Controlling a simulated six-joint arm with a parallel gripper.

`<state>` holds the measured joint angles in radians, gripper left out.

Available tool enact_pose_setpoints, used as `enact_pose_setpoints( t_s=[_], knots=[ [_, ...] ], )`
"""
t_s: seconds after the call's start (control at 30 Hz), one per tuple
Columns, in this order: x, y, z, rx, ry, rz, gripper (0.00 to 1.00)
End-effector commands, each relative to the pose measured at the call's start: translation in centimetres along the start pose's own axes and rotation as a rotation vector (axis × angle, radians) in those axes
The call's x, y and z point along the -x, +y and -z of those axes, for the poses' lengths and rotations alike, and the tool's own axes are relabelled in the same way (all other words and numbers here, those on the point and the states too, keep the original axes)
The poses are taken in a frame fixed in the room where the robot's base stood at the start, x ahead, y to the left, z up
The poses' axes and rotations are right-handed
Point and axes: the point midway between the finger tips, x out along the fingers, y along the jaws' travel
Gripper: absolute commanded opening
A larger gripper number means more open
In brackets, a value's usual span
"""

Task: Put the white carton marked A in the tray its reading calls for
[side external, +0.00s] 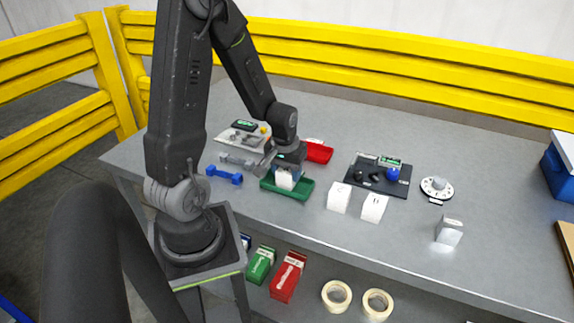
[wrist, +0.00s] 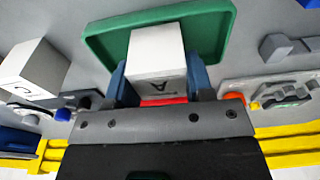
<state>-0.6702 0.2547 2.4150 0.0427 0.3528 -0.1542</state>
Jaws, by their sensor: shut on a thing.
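My gripper (side external: 287,172) is shut on the white carton marked A (wrist: 157,52). The carton also shows below the jaws in the side view (side external: 284,181). In the wrist view it sits between the two blue fingers, with the letter A facing the camera. The carton is over the green tray (side external: 303,190), which spreads out behind it in the wrist view (wrist: 207,35). I cannot tell whether the carton touches the tray floor. The red tray (side external: 320,152) lies just behind the green one, partly hidden by my gripper.
Two white cartons (side external: 339,198) (side external: 374,208) stand right of the green tray, and a greyish one (side external: 449,231) farther right. A dark board with a display (side external: 379,176), a round dial (side external: 437,187), a light instrument board (side external: 243,134) and a blue dumbbell-shaped piece (side external: 224,175) lie around.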

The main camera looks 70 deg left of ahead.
Motion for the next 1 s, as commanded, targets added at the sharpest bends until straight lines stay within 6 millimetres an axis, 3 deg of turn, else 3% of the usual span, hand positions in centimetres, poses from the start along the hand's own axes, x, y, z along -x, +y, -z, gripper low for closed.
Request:
enact_pose_setpoints(
  t_s=[0.37,0.4,0.67,1.0],
  knots=[
    [-0.26,0.00,-0.03,0.000,0.001,0.000,0.26],
    [-0.26,0.00,-0.02,0.000,0.001,0.000,0.52],
    [-0.25,0.00,-0.02,0.001,0.001,0.000,0.76],
    [0.15,0.01,0.06,0.001,0.002,0.000,0.78]
  ],
)
